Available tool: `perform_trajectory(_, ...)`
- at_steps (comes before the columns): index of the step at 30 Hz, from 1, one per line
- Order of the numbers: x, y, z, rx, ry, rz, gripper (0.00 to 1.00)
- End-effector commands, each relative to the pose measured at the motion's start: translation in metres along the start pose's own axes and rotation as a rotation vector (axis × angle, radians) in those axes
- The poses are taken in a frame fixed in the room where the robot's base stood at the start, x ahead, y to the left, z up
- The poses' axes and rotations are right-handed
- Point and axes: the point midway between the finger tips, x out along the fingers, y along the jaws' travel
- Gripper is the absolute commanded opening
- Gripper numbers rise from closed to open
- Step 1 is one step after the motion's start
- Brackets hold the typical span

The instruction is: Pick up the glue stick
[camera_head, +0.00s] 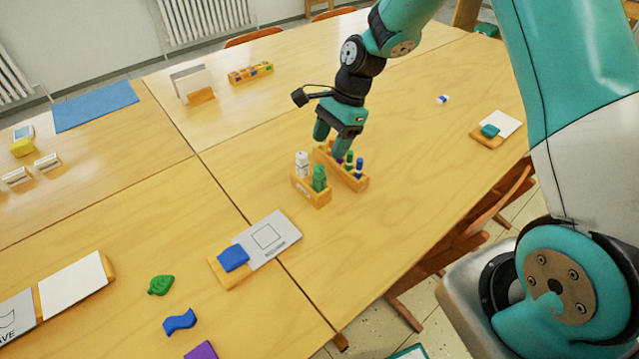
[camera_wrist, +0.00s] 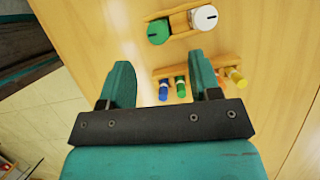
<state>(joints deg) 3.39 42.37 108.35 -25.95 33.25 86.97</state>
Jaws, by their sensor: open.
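A small wooden holder (camera_head: 311,197) on the table carries a white cylinder (camera_head: 302,160) on the left and a green cylinder (camera_head: 319,176) on the right, both upright. I cannot tell for certain which is the glue stick. The wrist view shows the green one (camera_wrist: 157,31) and the white one (camera_wrist: 205,18) from above, beyond my fingertips. My gripper (camera_head: 331,142) is open and empty, above and just behind this holder, over a second wooden holder. Its fingers also show in the wrist view (camera_wrist: 160,62), with no object held between them.
A card with a blue block (camera_head: 234,258) lies in front.

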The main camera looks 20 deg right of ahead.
Motion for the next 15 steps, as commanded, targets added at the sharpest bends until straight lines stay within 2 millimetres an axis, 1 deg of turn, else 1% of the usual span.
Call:
perform_trajectory(1, 0.011, 0.001, 0.001, -0.001, -0.002, 0.006, 0.57)
perform_trajectory(4, 0.028, 0.001, 0.001, -0.001, -0.002, 0.004, 0.57)
perform_trajectory(6, 0.036, 0.000, 0.001, -0.002, -0.001, 0.002, 0.57)
perform_trajectory(11, 0.045, 0.001, 0.000, -0.003, 0.000, 0.001, 0.57)
perform_trajectory(15, 0.064, 0.003, -0.003, -0.001, -0.001, 0.004, 0.57)
